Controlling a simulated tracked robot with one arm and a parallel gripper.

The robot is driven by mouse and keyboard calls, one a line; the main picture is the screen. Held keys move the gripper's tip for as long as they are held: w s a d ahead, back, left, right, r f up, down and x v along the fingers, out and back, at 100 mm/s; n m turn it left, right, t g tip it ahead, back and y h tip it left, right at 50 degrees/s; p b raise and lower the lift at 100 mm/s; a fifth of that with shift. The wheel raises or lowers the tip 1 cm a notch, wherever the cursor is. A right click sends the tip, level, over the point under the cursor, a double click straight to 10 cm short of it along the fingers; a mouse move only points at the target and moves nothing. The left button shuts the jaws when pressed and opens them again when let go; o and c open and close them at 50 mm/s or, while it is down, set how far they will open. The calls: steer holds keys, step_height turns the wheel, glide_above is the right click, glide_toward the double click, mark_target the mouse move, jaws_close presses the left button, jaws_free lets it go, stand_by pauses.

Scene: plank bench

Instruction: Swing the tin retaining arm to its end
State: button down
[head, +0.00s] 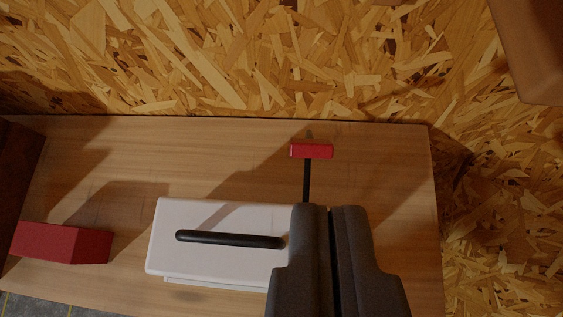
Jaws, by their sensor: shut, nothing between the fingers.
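A white box (220,217), likely the tin, lies on the bench with a black bar handle (230,239) on top. A thin black rod (307,181) with a red crosspiece (312,151) at its far end, likely the retaining arm, stretches away from the box's right end. The rod's near end is hidden behind my gripper, so I cannot tell where it joins. My gripper (331,209) is shut and empty. In the picture it covers the right end of the box, with its tips just below and right of the rod. I cannot tell whether they touch.
The plank bench (385,165) has clear wood right of the rod and behind the box. A red block (60,243) lies at the left. A dark brown upright piece (15,180) stands at the left edge. A chipboard wall (240,60) rises behind.

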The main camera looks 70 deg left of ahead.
mark_target(318, 145)
steer(key=x, duration=1)
